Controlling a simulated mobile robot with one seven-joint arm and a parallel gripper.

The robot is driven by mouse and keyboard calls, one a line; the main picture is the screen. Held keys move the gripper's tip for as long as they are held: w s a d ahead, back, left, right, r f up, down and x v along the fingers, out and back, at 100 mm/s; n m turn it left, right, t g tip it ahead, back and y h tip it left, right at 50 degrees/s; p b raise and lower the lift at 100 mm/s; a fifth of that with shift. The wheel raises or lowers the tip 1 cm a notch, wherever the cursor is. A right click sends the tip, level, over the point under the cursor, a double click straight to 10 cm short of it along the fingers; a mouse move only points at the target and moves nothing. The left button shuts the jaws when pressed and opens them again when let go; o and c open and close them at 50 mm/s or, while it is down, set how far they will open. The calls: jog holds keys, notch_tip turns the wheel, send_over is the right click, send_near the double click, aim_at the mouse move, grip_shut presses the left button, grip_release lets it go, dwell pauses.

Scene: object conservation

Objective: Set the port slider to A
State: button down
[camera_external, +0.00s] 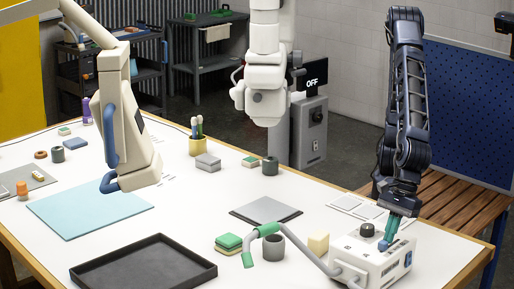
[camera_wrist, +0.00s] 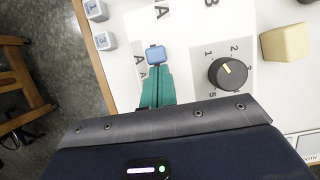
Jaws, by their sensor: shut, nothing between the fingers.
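The white control box (camera_external: 370,262) stands at the right front of the table. In the wrist view its top panel (camera_wrist: 190,45) carries letters A and B, and a black knob (camera_wrist: 228,74) with a yellow pointer mark and numbers around it. A small blue slider cap (camera_wrist: 155,53) is left of the knob, with letters A printed beside it. My gripper (camera_wrist: 156,72) has teal fingers, shut and empty, with the tips right at the blue cap. I cannot tell whether they touch it. In the external view my gripper (camera_external: 386,240) points down onto the box top.
A grey hose with green grips (camera_external: 268,229) runs to the box's left side. A yellowish block (camera_external: 318,243) and a grey cup (camera_external: 273,246) stand left of the box. A black tray (camera_external: 143,262) lies at the front. A beige arm (camera_external: 128,110) hangs over the left side.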

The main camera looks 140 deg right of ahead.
jog(key=shift+s, duration=0.4)
jog(key=s, duration=0.3)
jog(key=v, duration=1)
jog(key=shift+s, duration=0.1)
jog(key=s+d+r+m, duration=0.3)
jog(key=s+d+m, duration=0.2)
jog(key=d+m, duration=0.5)
jog(key=s+d+r+m, duration=0.2)
jog(key=s+d+m, duration=0.45)
jog(key=d, duration=0.65)
jog(key=s+d+f+m, duration=0.2)
jog(key=s+d+m, duration=0.9)
jog(key=m, duration=0.8)
jog(key=shift+s+d+f, duration=0.35)
jog(key=shift+s+f, duration=0.05)
jog(key=shift+s, duration=0.8)
